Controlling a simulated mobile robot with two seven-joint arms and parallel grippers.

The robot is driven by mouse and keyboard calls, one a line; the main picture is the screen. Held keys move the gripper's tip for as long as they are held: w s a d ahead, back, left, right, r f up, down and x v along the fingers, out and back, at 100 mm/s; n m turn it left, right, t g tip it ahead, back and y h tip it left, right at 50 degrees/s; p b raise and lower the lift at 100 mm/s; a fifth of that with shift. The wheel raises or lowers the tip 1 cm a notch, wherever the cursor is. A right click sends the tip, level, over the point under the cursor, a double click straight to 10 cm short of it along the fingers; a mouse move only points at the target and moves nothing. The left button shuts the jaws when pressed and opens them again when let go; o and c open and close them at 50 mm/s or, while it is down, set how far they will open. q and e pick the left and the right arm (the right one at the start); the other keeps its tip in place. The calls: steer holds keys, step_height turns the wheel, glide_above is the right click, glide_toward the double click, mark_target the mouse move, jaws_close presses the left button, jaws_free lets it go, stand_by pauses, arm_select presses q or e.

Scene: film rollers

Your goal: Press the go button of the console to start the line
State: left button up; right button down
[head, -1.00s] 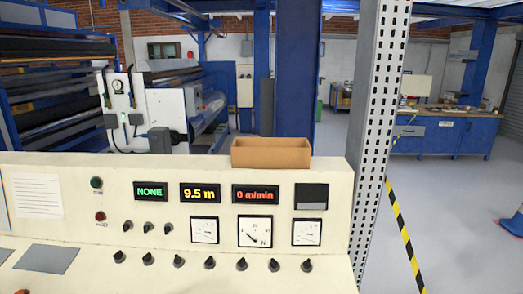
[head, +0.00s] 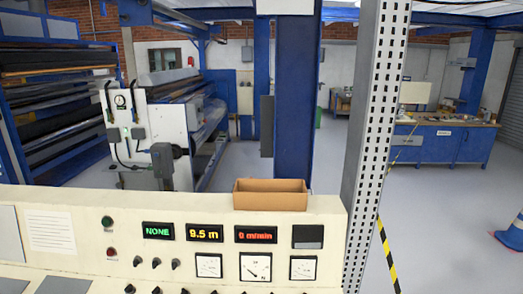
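The cream console (head: 200,273) fills the lower left of the head view. Its upright panel carries a green button (head: 107,222) above a red one (head: 111,252) at the left, with small labels I cannot read. Three displays show "NONE" (head: 158,231), "9.5 m" (head: 205,233) and "0 m/min" (head: 256,235). Below them are dark knobs (head: 156,263) and white dial gauges (head: 255,267). I cannot tell which control is the go button; the console's lower part is cut off by the frame edge. Neither of my grippers is in view.
A brown open box (head: 270,195) sits on the console top. A perforated grey post (head: 376,130) stands at its right end. Roller machinery (head: 60,90) is behind at left, a blue workbench (head: 445,143) at back right. A blue-based cone (head: 510,232) and striped tape (head: 388,258) are on the otherwise clear right floor.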

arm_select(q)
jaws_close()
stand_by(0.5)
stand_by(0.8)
